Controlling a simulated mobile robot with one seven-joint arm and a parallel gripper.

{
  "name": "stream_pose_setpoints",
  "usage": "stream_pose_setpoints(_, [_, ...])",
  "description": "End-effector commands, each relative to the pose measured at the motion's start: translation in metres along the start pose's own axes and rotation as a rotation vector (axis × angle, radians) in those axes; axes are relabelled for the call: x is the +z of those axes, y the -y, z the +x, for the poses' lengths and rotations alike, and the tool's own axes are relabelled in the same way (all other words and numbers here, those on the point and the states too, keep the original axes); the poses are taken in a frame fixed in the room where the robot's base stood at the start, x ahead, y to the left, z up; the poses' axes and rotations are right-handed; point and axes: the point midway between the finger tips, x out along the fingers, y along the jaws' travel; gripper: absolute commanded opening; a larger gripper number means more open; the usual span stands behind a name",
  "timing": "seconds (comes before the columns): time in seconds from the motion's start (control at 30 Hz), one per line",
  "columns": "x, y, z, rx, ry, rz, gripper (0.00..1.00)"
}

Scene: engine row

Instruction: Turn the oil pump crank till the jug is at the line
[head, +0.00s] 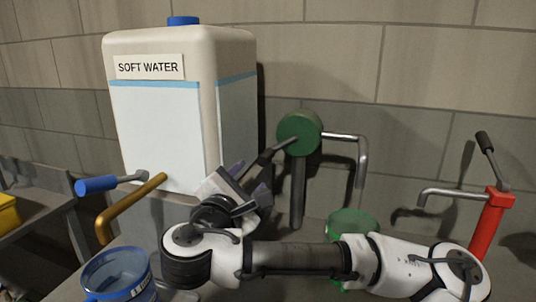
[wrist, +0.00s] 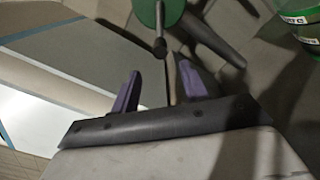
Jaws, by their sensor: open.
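A green-headed pump (head: 299,132) stands on a dark post, with a crank that reaches toward my gripper and a silver spout (head: 361,165) on its right. A green jug (head: 352,222) is below that spout, partly hidden by my arm; its level and line cannot be seen. The jug's labelled side shows in the wrist view (wrist: 296,42). My gripper (head: 252,176) is open at the crank's dark handle (head: 268,156). In the wrist view, the crank (wrist: 160,46) points toward the gap between the purple fingers (wrist: 157,72); contact cannot be told. Which pump is for oil cannot be read.
A large tank (head: 160,130) labelled SOFT WATER stands left of the green pump. A blue-handled pump (head: 98,184) with a brass spout (head: 130,206) and a blue jug (head: 118,272) is at left. A red pump (head: 490,222) with a black handle is at right. A wall closes the back.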

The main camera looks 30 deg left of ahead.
Motion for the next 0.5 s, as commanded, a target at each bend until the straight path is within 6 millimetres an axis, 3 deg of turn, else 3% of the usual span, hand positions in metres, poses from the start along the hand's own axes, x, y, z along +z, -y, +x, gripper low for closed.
stream_pose_setpoints(0.5, [0.002,-0.001,0.102,-0.001,0.001,-0.001,0.45])
